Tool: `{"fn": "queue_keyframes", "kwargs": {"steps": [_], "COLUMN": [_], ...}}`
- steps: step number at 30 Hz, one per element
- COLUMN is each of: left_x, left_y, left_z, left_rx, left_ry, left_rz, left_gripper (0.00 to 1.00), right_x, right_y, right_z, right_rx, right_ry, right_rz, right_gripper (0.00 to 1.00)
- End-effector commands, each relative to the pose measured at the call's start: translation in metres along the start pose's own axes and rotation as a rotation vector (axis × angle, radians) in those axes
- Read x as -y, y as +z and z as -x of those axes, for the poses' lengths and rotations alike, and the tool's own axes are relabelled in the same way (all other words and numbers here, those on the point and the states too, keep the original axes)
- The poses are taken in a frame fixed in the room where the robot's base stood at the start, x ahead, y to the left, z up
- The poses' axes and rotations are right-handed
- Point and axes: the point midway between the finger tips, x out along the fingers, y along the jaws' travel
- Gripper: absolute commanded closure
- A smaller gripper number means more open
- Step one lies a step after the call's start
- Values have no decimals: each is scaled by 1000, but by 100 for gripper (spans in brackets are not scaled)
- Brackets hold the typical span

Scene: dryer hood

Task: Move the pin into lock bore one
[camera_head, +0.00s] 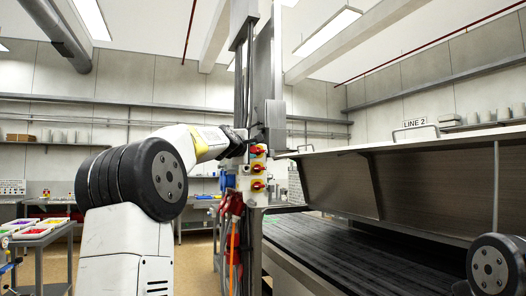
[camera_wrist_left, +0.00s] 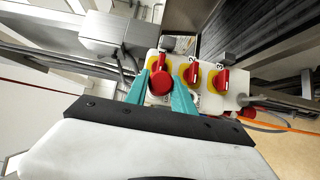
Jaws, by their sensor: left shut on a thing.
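The pin (camera_wrist_left: 161,83) shows as a round red head between the teal fingers of my left gripper (camera_wrist_left: 160,88), which is shut on it. Its shaft is hidden. Behind it is a pale switch panel (camera_wrist_left: 208,104) with several red handles on yellow discs, some numbered. The pin head overlaps the lower part of the leftmost switch (camera_wrist_left: 152,63). I cannot tell whether the pin touches the panel. Lock bore one cannot be made out. In the head view, my left gripper (camera_head: 240,141) is at the top of the panel (camera_head: 246,180). My right gripper is out of view.
A metal post (camera_head: 275,110) rises behind the panel. Red and orange cables (camera_head: 233,235) hang below it. The dryer hood (camera_head: 420,185) stands open over a dark slatted bed (camera_head: 345,250) at right. Trays on a table (camera_head: 35,232) stand at far left.

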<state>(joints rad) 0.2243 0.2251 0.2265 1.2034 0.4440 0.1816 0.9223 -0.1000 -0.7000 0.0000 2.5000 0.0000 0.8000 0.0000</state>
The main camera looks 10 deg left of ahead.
Motion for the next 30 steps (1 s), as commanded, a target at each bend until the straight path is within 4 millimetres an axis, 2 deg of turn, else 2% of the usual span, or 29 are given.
{"fn": "queue_keyframes", "kwargs": {"steps": [17,18,21,30], "left_x": [0,0,0,0], "left_y": [-9,-9,-9,-9], "left_z": [-11,-11,-11,-10], "left_rx": [0,0,0,0], "left_ry": [0,0,0,-1], "left_rz": [0,0,0,0], "left_gripper": [100,62,45,45], "right_x": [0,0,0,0], "right_y": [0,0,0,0], "right_z": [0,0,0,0], "right_rx": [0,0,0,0], "right_ry": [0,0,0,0], "right_rz": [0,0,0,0], "right_gripper": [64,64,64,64]}}
